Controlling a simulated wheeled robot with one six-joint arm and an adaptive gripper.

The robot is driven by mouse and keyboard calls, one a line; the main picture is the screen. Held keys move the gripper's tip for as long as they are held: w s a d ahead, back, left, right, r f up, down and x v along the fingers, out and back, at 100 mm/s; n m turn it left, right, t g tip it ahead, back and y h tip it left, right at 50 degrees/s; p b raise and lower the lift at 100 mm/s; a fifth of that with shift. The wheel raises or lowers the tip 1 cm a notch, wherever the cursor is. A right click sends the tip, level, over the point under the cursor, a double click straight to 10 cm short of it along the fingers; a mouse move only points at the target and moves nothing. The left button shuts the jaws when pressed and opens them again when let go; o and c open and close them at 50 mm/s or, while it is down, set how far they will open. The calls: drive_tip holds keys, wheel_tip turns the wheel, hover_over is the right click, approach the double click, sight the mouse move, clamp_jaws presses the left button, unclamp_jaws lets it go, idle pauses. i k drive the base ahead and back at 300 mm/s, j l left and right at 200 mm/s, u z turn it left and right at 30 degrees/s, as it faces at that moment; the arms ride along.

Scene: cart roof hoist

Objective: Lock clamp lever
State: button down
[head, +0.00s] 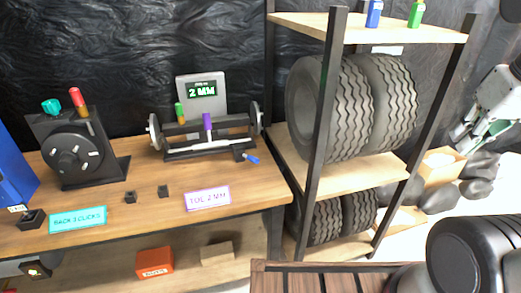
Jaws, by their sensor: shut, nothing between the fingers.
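A toe gauge rig (205,135) with a horizontal bar and end discs stands on the workbench. A small blue lever (250,158) sticks out low at its right end. A green handle (180,113) and a purple handle (207,122) stand upright on it. On the left, a black dial device (74,153) carries a red-handled lever (77,99), nearly upright, and a green knob (51,106). Which lever is the clamp lever, I cannot tell. My gripper (462,141) is shut and empty at the right, well away from the bench and touching none of these.
A tire rack (324,130) stands between the bench and my gripper. A display reading 2 MM (203,90) stands behind the rig. Signs read BACK 3 CLICKS (78,220) and TOE 2 MM (207,198). A slatted wooden surface (308,281) lies at the bottom. Dark sacks (440,197) lie right.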

sight(240, 152)
drive_tip(key=j+z, duration=0.15)
drive_tip(key=j, duration=1.45)
drive_tip(key=k, duration=0.05)
